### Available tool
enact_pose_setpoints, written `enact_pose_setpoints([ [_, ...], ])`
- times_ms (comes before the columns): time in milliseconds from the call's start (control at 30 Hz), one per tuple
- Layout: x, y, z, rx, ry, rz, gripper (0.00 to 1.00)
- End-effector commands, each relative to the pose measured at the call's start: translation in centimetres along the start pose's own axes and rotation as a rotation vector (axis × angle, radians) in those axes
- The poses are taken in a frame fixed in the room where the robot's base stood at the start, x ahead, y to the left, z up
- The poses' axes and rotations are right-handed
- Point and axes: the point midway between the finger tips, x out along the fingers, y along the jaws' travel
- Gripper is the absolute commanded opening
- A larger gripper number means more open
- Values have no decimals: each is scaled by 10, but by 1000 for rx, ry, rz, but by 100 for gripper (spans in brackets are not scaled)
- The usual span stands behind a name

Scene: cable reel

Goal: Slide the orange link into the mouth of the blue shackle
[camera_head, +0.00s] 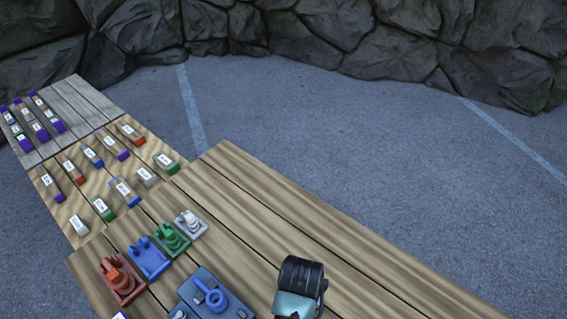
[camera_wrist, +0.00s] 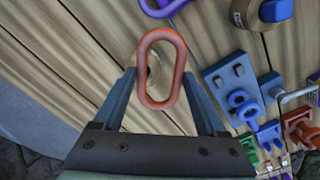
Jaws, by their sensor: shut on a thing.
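An orange-red oval link (camera_wrist: 177,88) is upright in the wrist view, between the fingertips of my gripper (camera_wrist: 160,74), which is shut on it. The link looks clear of the table, and planks show through its opening. The board also shows in the head view (camera_head: 232,301), with a blue ring piece (camera_head: 214,299). A blue two-pronged fixture (camera_head: 150,260) stands behind it. I cannot tell which blue piece is the shackle. My fingertips are hidden in the head view.
Red (camera_head: 122,281), green (camera_head: 171,240) and white (camera_head: 191,225) fixtures stand in a row with the blue one. A purple link (camera_wrist: 163,8) and a blue-topped tan piece (camera_wrist: 262,12) lie near the top of the wrist view. The table's right side (camera_head: 330,245) is clear.

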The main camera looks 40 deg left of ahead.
Motion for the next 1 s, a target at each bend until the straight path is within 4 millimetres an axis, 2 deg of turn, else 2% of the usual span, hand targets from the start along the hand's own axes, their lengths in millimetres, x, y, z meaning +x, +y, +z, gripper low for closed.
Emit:
enact_pose_setpoints([
  [33,-10,-26,-1,-151,-6,-3,0],
  [100,-8,-53,-1,-334,-5,-3,0],
  [200,-5,-83,2,-539,-1,-4,0],
  [300,-1,-100,4,-663,2,-4,0],
  [433,5,-107,6,-719,5,-4,0],
  [1000,37,-106,5,-716,6,-4,0],
])
